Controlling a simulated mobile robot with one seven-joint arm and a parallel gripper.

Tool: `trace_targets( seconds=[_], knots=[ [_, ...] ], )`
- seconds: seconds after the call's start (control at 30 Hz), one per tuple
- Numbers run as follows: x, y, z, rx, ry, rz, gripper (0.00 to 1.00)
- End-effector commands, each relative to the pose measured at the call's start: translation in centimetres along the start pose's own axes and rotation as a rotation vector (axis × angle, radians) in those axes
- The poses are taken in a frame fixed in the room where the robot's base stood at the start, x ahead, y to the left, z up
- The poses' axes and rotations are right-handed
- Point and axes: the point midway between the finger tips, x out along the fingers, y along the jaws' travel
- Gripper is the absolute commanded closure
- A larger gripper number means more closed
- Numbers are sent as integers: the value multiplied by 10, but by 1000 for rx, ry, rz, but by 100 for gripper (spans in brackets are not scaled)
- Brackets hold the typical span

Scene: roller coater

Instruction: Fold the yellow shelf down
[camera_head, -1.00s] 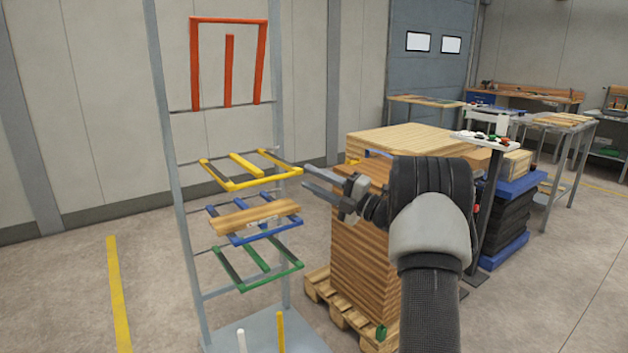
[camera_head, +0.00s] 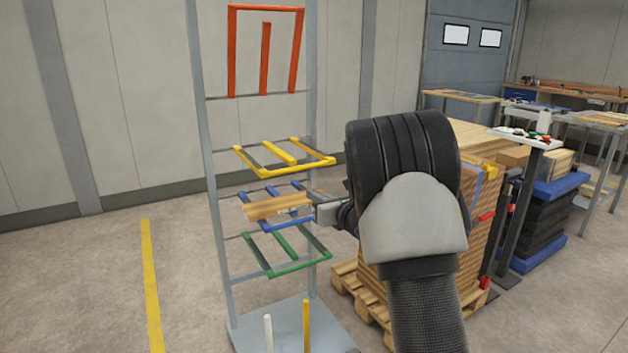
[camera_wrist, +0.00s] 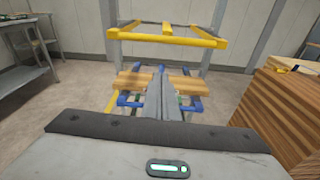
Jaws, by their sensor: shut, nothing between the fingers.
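The yellow shelf (camera_head: 297,168) is an open frame with a middle bar. It sticks out roughly level from the grey rack, below the upright orange-red frame and above the blue shelf. In the wrist view the yellow shelf (camera_wrist: 165,37) crosses the top, above and beyond my fingers. My gripper (camera_wrist: 160,75) is shut and empty, pointing at the rack below the yellow shelf. In the head view my gripper (camera_head: 322,212) is partly hidden by my wrist. Its fingers are near the blue shelf's right side; I cannot tell whether they touch it.
The blue shelf (camera_head: 300,221) carries a wooden board (camera_head: 275,206). A green shelf (camera_head: 300,265) is below it. The orange-red frame (camera_head: 265,60) stands upright on the rack (camera_head: 202,130). A wood stack on a pallet (camera_head: 350,285) stands to the right. Floor at left is clear.

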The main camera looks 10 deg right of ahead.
Motion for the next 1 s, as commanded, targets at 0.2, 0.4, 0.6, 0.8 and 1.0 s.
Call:
trace_targets(
  seconds=[0.2,0.4,0.6,0.8,1.0],
  knots=[
    [11,5,-5,-68,17,-11,100],
    [48,5,-6,-66,16,-9,100],
    [91,4,-7,-65,15,-10,100],
    [93,5,19,-64,12,-13,100],
    [88,6,31,-63,15,-11,100]
  ],
)
